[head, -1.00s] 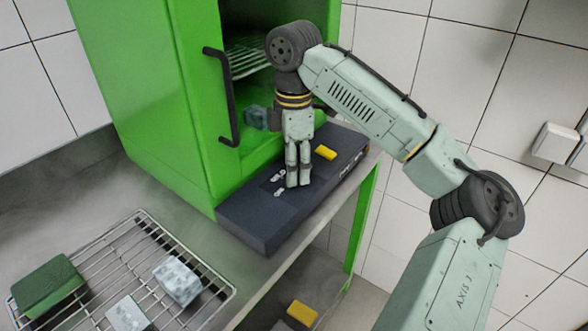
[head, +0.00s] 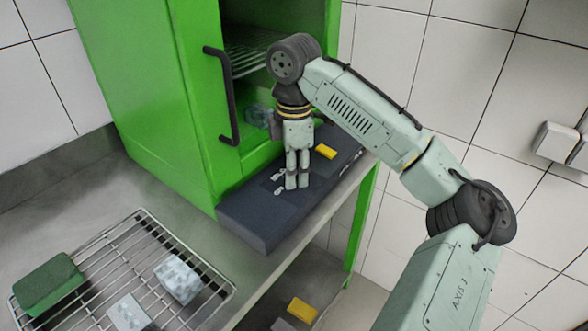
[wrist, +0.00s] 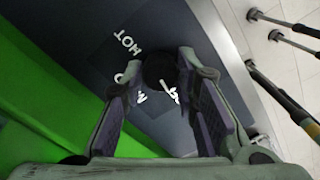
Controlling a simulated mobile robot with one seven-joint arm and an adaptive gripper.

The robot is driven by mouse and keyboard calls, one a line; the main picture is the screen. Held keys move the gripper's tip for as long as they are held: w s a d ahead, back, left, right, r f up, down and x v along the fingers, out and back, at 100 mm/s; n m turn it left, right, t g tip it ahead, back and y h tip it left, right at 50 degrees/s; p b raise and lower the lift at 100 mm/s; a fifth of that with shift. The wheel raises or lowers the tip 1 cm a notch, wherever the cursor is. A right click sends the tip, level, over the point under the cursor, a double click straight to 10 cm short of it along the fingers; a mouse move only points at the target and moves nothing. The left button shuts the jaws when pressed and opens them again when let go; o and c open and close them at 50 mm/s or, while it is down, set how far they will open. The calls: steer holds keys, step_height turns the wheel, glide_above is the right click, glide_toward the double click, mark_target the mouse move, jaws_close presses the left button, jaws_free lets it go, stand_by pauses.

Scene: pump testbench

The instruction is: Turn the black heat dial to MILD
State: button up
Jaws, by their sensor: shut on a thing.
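The black heat dial (wrist: 160,70) shows in the wrist view as a dark round knob on the dark control panel (head: 258,225). A short white mark on it points toward the lower right. White lettering surrounds it: HOT reads clearly at the upper left, while the lower words are partly covered by my fingers. My gripper (head: 297,184) points down at the panel in the head view, and its fingers are closed on both sides of the dial in the wrist view (wrist: 162,74). The dial is hidden behind the fingers in the head view.
A green cabinet (head: 150,80) with a black handle (head: 224,95) stands behind the panel. A wire rack (head: 140,222) with several blocks is at the lower left. Another yellow block (head: 302,310) sits lower down.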

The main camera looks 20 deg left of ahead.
jaws_close()
steer(key=shift+m, duration=0.3)
steer(key=m, duration=1)
steer(key=shift+m, duration=0.4)
steer(key=m, duration=0.4)
steer(key=shift+m, duration=0.3)
steer(key=o, duration=0.8)
jaws_free()
